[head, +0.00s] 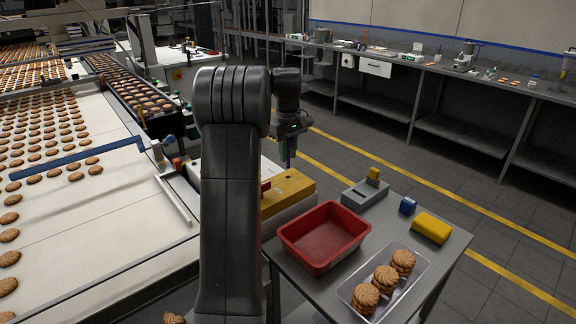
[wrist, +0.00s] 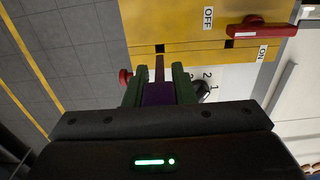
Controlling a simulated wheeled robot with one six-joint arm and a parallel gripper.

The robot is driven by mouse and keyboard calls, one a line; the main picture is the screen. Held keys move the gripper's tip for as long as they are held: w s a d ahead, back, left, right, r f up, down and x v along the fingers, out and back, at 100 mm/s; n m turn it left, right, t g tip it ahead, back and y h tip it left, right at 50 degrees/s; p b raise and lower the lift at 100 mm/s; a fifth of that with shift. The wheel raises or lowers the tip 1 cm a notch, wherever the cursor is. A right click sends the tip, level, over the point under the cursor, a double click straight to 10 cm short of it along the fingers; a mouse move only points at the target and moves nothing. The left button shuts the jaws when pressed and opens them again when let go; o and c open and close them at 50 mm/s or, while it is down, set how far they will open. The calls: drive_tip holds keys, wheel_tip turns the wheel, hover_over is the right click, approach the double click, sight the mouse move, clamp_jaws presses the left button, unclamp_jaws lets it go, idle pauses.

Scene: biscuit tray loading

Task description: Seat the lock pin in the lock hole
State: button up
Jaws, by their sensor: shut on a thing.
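My gripper (head: 287,162) points down over the yellow panel (head: 296,186), which my arm partly hides in the head view. In the wrist view, the green fingers of my gripper (wrist: 159,88) are shut on the lock pin (wrist: 159,68), a purple piece with a narrow shank reaching towards the panel. The shank's end lines up with a small dark hole (wrist: 159,48) beside OFF. I cannot tell whether it is inside. A second dark hole (wrist: 229,44) lies nearer ON, by the red lever (wrist: 262,28).
The side table holds a red bin (head: 323,237), a clear tray (head: 412,282) of biscuits, a grey block (head: 364,194) and a yellow sponge-like block (head: 432,228). The biscuit conveyor (head: 110,225) is left.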

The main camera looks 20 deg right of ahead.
drive_tip(key=r, duration=0.2)
drive_tip(key=a+r, duration=0.1)
drive_tip(key=shift+s+a+r, duration=0.1)
drive_tip(key=shift+r, duration=0.3)
drive_tip(key=s+a+p, duration=0.2)
drive_tip(key=s+a, duration=0.1)
drive_tip(key=a, duration=0.4)
drive_tip(key=shift+s+a+f+p, duration=0.15)
drive_tip(key=shift+a+f, duration=0.1)
drive_tip(key=shift+f, duration=1.35)
drive_tip(key=shift+w+a+f+p, duration=0.15)
drive_tip(key=shift+a+f, duration=0.15)
drive_tip(key=shift+f, duration=1.35)
drive_tip(key=shift+s+a+f+p, duration=0.15)
drive_tip(key=shift+a+f, duration=0.1)
drive_tip(key=shift+f, duration=1.35)
drive_tip(key=shift+f, duration=0.15)
drive_tip(key=o, duration=1)
wheel_tip(320, 180, up, 12)
drive_tip(key=shift+r+b, duration=0.15)
drive_tip(key=shift+b, duration=0.15)
